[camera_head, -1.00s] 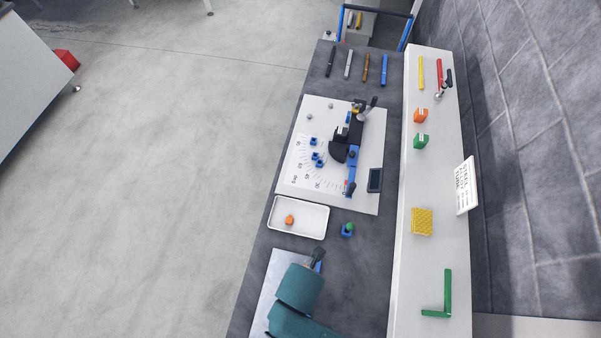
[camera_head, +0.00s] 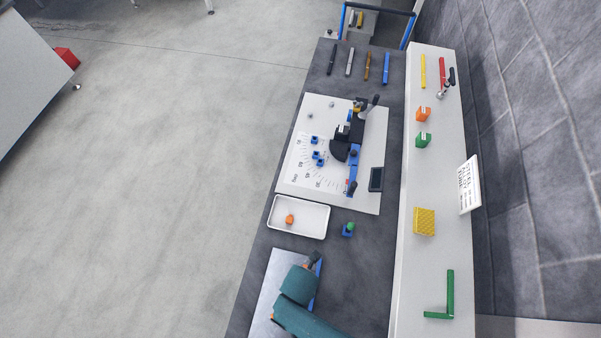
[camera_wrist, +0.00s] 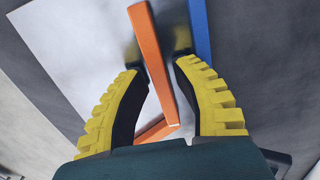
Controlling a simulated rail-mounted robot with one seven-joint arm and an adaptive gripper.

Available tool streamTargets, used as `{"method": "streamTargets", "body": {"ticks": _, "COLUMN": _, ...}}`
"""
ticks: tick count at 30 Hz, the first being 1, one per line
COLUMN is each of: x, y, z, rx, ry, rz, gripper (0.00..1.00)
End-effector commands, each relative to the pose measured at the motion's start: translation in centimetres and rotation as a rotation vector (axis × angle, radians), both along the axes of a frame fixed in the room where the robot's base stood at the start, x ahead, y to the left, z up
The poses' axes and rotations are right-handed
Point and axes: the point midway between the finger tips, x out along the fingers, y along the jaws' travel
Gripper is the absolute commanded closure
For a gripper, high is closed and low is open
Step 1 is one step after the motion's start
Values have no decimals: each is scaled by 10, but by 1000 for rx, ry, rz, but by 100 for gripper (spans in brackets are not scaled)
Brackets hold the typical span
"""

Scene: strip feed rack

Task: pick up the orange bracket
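The orange bracket (camera_wrist: 147,32) is L-shaped and lies on a shiny metal plate (camera_wrist: 75,45) in the wrist view. Its long leg runs between the two fingers of my gripper (camera_wrist: 157,64), and its short leg shows lower down, close to the palm. The yellow-backed fingers with dark pads are open, one on each side of the long leg, with a gap visible at the tips.
A blue bar (camera_wrist: 200,35) runs along the plate's right edge, close to the right finger. Beyond the plate are a white tray (camera_head: 325,222) with an orange piece and a blue-green block (camera_head: 348,230). A green bracket (camera_head: 450,292) lies on the pale ledge at right.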

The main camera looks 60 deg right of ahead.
Motion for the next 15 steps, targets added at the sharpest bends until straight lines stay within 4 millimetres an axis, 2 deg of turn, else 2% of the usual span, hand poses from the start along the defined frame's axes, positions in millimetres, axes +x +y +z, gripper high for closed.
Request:
{"method": "streamTargets", "body": {"ticks": 1, "x": 0, "y": 0, "z": 0, "rx": 0, "ry": 0, "rz": 0, "gripper": 82}}
{"method": "streamTargets", "body": {"ticks": 4, "x": 0, "y": 0, "z": 0, "rx": 0, "ry": 1, "rz": 0, "gripper": 100}}
{"method": "streamTargets", "body": {"ticks": 15, "x": 0, "y": 0, "z": 0, "rx": 0, "ry": -1, "rz": 0, "gripper": 100}}
